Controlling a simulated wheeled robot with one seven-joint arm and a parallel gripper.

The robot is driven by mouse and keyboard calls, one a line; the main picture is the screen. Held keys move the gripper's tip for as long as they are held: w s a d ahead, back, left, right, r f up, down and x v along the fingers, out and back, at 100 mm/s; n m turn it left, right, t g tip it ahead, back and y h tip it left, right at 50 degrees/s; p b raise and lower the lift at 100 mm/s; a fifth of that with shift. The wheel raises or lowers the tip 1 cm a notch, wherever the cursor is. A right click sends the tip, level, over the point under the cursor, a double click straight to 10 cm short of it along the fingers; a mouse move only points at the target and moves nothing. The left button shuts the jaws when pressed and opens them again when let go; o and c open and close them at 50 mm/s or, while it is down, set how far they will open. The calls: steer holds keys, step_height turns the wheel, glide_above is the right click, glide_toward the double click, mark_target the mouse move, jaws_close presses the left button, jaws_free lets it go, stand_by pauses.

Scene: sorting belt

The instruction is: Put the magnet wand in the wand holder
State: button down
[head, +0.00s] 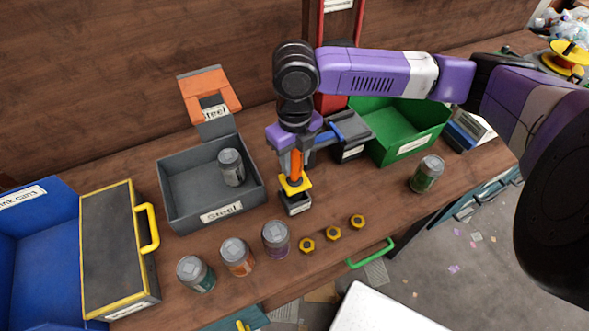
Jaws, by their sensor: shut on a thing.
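The magnet wand (296,184) is upright in my gripper (294,155). It has an orange shaft, a yellow collar and a dark block with a white label at its lower end. My gripper points down and is shut around the shaft. I cannot tell whether the block touches the bench. A dark grey piece with a blue bar and a label (352,153) stands just right of and behind my gripper, partly hidden. It may be the wand holder, but its label is too small to read.
A grey Steel bin (185,214) holding one can stands left of the wand. Three cans, one of them purple-banded (275,239), and three brass nuts (333,233) line the front. A green bin (425,139) and a green-banded can (427,174) are at right.

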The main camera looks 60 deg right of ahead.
mark_target(295, 176)
steer(key=shift+f, duration=2.25)
steer(key=shift+s+f+b, duration=0.1)
steer(key=shift+f+b, duration=0.25)
steer(key=shift+f, duration=0.35)
steer(key=c, duration=1)
jaws_free()
steer(key=shift+f, duration=0.1)
steer(key=shift+o, duration=0.2)
